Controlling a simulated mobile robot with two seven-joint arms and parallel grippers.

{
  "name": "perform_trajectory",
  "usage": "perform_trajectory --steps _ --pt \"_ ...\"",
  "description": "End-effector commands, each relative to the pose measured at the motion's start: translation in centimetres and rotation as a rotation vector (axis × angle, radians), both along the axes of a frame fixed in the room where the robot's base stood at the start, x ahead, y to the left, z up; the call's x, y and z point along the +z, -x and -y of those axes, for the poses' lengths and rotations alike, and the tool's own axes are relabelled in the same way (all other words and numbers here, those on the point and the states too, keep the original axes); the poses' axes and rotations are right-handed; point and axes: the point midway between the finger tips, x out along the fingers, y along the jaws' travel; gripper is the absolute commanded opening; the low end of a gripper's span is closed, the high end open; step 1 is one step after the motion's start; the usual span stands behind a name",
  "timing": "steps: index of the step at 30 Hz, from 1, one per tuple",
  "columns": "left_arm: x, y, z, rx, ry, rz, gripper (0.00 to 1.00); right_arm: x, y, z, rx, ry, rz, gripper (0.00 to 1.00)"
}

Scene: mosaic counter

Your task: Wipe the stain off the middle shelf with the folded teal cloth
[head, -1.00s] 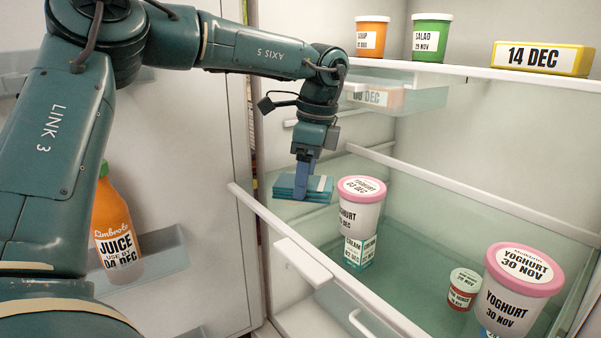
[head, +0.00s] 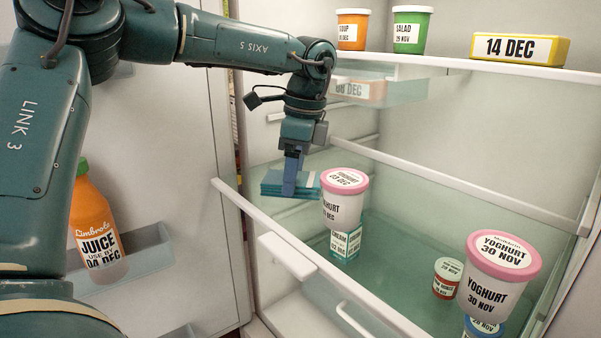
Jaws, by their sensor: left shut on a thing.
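The folded teal cloth (head: 273,183) is a flat layered pad in my left gripper (head: 290,187), whose fingers point down and are shut on it. The cloth is over the left part of the glass middle shelf (head: 240,204), behind its white front rim. I cannot tell whether it touches the glass. A yoghurt tub (head: 343,207) with a pink lid stands just right of the cloth; their outlines meet in the picture. I cannot make out a stain; the cloth or gripper may hide it. My right gripper is not in view.
Another pink-lidded yoghurt tub (head: 487,285) stands at the right. A cream carton (head: 346,243) and red jar (head: 447,280) show nearby, apparently through the glass. The upper shelf (head: 450,64) holds tubs and a yellow box (head: 519,48). Juice (head: 95,235) stands in the door.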

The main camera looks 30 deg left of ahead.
Motion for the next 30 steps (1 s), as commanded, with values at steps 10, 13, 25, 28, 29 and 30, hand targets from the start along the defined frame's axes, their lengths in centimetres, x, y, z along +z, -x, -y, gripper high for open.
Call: perform_trajectory --steps 10,13,25,28,29,30 --pt "0.0 -0.4 -1.7 0.001 -0.001 -0.003 0.43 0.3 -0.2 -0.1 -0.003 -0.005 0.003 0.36" --pt "0.0 -0.7 -2.4 0.002 -0.001 -0.002 0.43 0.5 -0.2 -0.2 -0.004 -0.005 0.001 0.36" --pt "0.1 -1.3 -4.7 0.000 0.000 -0.001 0.43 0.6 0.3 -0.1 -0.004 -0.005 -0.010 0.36" --pt "0.1 -1.5 -5.1 0.002 -0.001 -0.001 0.43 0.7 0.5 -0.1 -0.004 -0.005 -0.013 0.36" --pt "0.1 -1.5 -5.4 0.002 -0.001 -0.001 0.43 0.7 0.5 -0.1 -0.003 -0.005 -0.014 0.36" --pt "0.0 -1.6 -5.7 0.002 -0.001 -0.001 0.43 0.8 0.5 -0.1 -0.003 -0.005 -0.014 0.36"
